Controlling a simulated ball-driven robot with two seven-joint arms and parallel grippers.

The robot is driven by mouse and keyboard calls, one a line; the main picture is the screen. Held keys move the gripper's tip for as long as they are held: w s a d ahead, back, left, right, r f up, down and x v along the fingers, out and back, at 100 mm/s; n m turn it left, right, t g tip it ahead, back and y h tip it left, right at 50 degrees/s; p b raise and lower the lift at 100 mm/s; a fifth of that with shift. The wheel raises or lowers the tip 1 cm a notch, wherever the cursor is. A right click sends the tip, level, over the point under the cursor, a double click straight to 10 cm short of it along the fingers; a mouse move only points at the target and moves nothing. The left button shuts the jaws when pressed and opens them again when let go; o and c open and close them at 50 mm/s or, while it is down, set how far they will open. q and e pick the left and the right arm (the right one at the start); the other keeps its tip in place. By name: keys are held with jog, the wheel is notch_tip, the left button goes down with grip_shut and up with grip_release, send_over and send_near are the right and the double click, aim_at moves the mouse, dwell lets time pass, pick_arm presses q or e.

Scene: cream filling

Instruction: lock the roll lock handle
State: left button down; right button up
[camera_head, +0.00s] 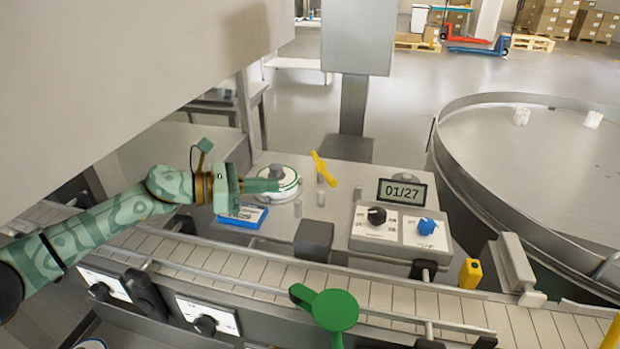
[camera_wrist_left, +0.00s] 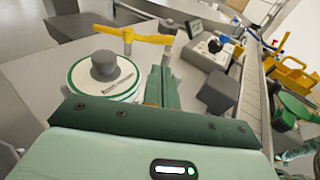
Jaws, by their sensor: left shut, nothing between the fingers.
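A yellow handle (camera_head: 323,168) stands on a metal post on the grey machine top, right of a white disc (camera_head: 292,190) with a green rim and grey knob. In the left wrist view the yellow handle (camera_wrist_left: 134,38) is a crossbar beyond the fingertips, and the disc (camera_wrist_left: 88,94) lies left of the fingers. My left gripper (camera_head: 279,186) is shut and empty, its fingers pointing right over the disc's near side, apart from the handle. In the left wrist view its fingers (camera_wrist_left: 163,72) are side by side.
A control box (camera_head: 385,244) with black and blue knobs and a display (camera_head: 402,192) reading 01/27 stand to the right. A blue-edged label block (camera_head: 243,215) lies below my gripper. A slatted conveyor (camera_head: 380,296) crosses in front, with a green paddle-shaped part (camera_head: 335,309) over it.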

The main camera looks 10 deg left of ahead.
aim_at(323, 167)
pick_arm(q)
jog(key=shift+s+r, duration=0.1)
jog(key=b+x, duration=0.1)
jog(key=x, duration=0.8)
jog(key=shift+d, duration=0.1)
jog(key=shift+w+d, duration=0.3)
jog(key=shift+d, duration=0.1)
